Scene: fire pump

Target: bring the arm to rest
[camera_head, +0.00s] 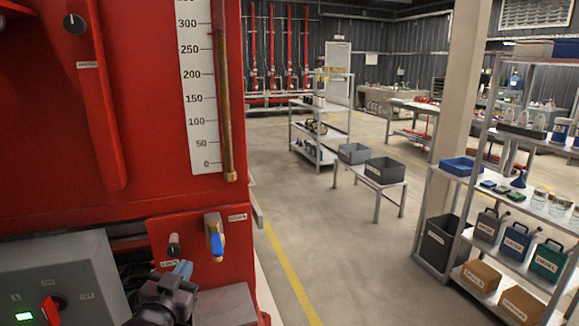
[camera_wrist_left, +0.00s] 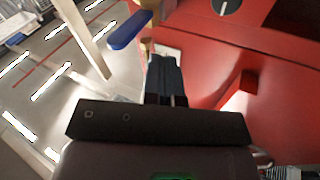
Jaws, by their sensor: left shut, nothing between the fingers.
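My left gripper (camera_head: 182,270) is at the bottom of the head view, in front of the lower part of the red fire pump cabinet (camera_head: 130,200). Its dark fingers (camera_wrist_left: 166,78) are together and empty in the left wrist view. A brass valve with a blue lever (camera_head: 216,240) is on the red panel, up and to the right of the gripper. The blue lever (camera_wrist_left: 130,30) also shows in the wrist view, apart from the fingers. A small dark knob (camera_head: 174,245) is just above the gripper. My right gripper is not in view.
A grey control box (camera_head: 60,280) with a red switch and green display is left of the gripper. A gauge scale (camera_head: 200,90) and tube are above. Shelving (camera_head: 490,200) and a table with grey bins (camera_head: 370,175) stand right. The floor between is clear.

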